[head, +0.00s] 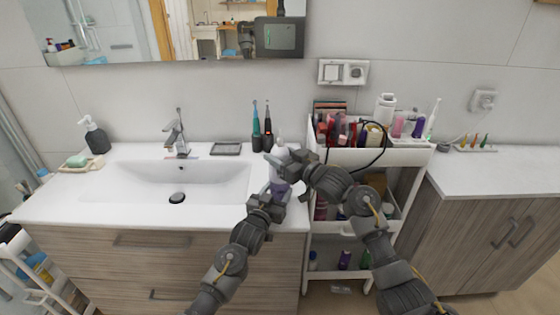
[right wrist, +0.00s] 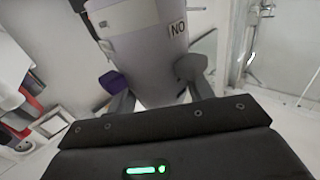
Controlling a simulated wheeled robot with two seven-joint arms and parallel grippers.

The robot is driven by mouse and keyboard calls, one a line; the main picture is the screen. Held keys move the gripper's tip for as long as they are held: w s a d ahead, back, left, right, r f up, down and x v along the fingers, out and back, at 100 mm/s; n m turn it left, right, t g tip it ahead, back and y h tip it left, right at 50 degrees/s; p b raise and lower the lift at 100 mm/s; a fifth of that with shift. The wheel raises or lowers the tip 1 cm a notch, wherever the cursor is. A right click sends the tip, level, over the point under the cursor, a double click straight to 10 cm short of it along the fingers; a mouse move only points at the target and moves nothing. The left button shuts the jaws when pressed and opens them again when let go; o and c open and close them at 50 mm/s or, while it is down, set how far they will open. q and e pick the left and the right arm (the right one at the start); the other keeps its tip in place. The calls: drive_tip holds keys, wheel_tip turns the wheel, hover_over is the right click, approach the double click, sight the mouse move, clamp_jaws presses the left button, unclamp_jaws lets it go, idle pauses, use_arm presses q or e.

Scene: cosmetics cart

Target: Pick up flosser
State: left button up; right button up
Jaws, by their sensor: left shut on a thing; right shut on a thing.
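A pale lavender-grey, bottle-shaped thing (head: 281,155) stands upright above the counter's right end, with a darker purple part (head: 279,187) low down. My right gripper (head: 285,162) is shut on its upper part, and my left gripper (head: 269,200) is shut on it lower down. In the right wrist view the rounded body (right wrist: 150,45) fills the space between my right fingers (right wrist: 155,85) and bears a label reading "NO". I cannot tell whether it is the flosser. A slim white device (head: 433,118) with a thin tip stands on the cart's right side.
The sink (head: 150,183) lies left of my grippers. A white cart (head: 400,157), crowded with cosmetics and a looped black cable (head: 382,145), is to the right. The right counter (head: 500,172) is mostly bare.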

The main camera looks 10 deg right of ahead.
wheel_tip(320, 180, up, 9)
drive_tip(key=shift+r, duration=0.15)
use_arm(q)
drive_tip(key=o, duration=1.1)
